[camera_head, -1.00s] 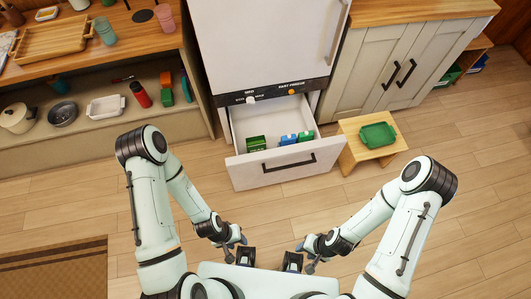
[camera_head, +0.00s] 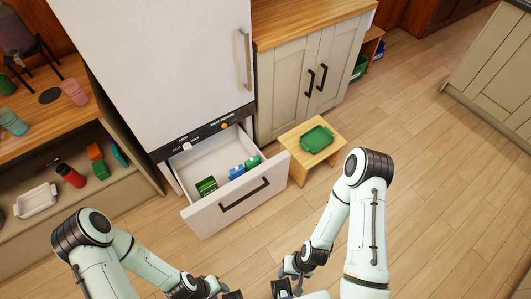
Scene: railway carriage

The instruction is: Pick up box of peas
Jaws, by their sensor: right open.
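The freezer drawer (camera_head: 228,209) is pulled out below the white fridge. A green box (camera_head: 206,187) lies in it at the left, probably the peas; its label is too small to read. A blue-and-white pack (camera_head: 237,171) and a smaller green item (camera_head: 252,162) lie to its right in the drawer. My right gripper (camera_head: 286,289) is low at the bottom edge, open and empty, apart from the drawer and in front of it. My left gripper (camera_head: 232,295) is at the bottom edge, mostly cut off, so its jaws cannot be judged.
A low wooden stool (camera_head: 297,148) with a green tray (camera_head: 317,139) stands right of the drawer. A cabinet (camera_head: 310,75) is behind it. Shelves with a red bottle (camera_head: 70,175) and white dish (camera_head: 36,200) are at left. The floor (camera_head: 430,170) at right is clear.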

